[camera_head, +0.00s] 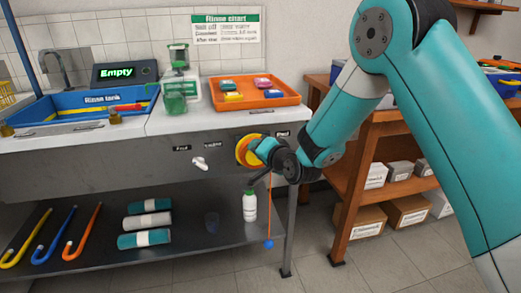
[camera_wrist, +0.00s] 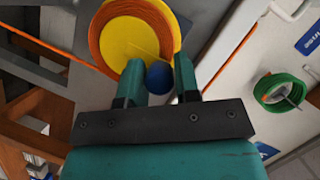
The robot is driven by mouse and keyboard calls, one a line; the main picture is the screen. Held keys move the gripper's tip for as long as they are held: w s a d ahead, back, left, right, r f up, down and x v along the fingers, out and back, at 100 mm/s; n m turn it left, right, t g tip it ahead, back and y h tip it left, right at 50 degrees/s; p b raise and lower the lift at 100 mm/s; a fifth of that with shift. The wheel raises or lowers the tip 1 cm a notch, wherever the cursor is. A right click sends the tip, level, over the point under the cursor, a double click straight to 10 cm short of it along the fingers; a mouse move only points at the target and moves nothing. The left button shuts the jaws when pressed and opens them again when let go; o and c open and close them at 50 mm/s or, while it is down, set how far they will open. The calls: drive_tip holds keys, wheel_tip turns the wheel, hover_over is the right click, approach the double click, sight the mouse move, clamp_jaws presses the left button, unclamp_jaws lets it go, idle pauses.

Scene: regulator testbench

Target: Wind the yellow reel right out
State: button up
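The yellow reel (camera_head: 243,151) has an orange rim and sits on the grey bench front, partly behind my gripper (camera_head: 262,150). In the wrist view the reel (camera_wrist: 128,32) is just beyond my fingertips. A blue knob (camera_wrist: 158,77) fills the gap between the two fingers of my gripper (camera_wrist: 159,70), which appear closed on it. A thin yellow arm seems to run from the reel face toward the knob. An orange cord (camera_head: 270,205) hangs below the reel with a blue bead (camera_head: 268,243) at its low end, close above the floor.
A white tap-like handle (camera_head: 200,163) is left of the reel. An orange tray (camera_head: 255,95) with coloured blocks and a green-topped device (camera_head: 178,85) stand on the bench. A white bottle (camera_head: 249,206) is on the lower shelf. A wooden shelf unit (camera_head: 345,185) stands to the right.

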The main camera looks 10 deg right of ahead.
drive_tip(key=o, duration=0.3)
drive_tip(key=shift+a, duration=0.1)
drive_tip(key=b+v, duration=1.4)
drive_tip(key=v, duration=0.3)
drive_tip(key=shift+s, duration=0.2)
